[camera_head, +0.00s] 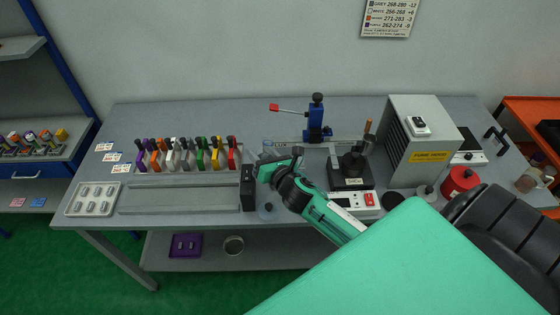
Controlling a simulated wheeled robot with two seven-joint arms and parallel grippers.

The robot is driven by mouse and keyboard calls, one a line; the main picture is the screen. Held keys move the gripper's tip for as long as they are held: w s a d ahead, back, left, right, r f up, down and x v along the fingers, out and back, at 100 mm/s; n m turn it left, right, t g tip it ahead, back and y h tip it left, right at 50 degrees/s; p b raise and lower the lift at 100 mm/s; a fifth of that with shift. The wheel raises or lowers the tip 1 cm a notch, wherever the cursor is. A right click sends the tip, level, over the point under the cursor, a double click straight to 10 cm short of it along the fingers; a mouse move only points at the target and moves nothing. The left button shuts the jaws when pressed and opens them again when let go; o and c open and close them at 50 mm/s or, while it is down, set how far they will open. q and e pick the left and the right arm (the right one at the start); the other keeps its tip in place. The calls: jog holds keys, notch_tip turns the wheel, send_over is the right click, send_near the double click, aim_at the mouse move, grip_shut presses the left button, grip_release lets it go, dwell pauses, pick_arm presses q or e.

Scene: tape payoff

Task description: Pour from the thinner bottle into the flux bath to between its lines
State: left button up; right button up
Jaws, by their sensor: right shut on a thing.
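My right gripper (266,168) reaches over the bench's middle from the lower right and is shut on a clear, bluish vessel (268,147), which seems to be the thinner bottle. The gripper hides most of it, so its tilt and contents cannot be told. A dark upright block (248,190) stands just left of the gripper. A small clear vessel with a dark top (267,212) is below the gripper near the front edge. I cannot tell which vessel is the flux bath, and no level lines can be made out. My left gripper is not in view.
A blue stand (316,122), a black device (351,170), a grey cabinet (424,140) and a red can (460,182) stand to the right.

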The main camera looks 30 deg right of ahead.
jog(key=m, duration=0.1)
jog(key=d+m+p, duration=0.1)
jog(key=m, duration=0.1)
jog(key=shift+w+d+f+g+y, duration=0.15)
jog(key=shift+d+g+y, duration=0.1)
jog(key=shift+g+y, duration=0.15)
jog(key=m, duration=0.1)
jog(key=f+m, duration=0.1)
jog(key=shift+a+m+g, duration=0.3)
jog(key=shift+a+m, duration=0.05)
jog(key=shift+m, duration=0.05)
jog(key=shift+a+r+m+y+p, duration=0.25)
jog(key=shift+r+m+y+p, duration=0.35)
jog(key=shift+m+p, duration=0.15)
jog(key=shift+f+m+g+b, duration=0.25)
jog(key=shift+f+g+b, duration=0.05)
jog(key=shift+f+b, duration=0.15)
jog(key=shift+a+f+m+y, duration=0.1)
jog(key=shift+f+m+y, duration=0.05)
jog(key=shift+m+y, duration=0.2)
jog(key=shift+s+a+f+m, duration=0.15)
jog(key=shift+s+f+m, duration=0.05)
jog(key=shift+f+m, duration=0.35)
jog(key=shift+f+b, duration=0.15)
jog(key=shift+b, duration=0.2)
jog(key=shift+r+m+y+p, duration=0.25)
jog(key=shift+m+y+p, duration=0.1)
jog(key=shift+m, duration=0.15)
jog(key=shift+a, duration=0.25)
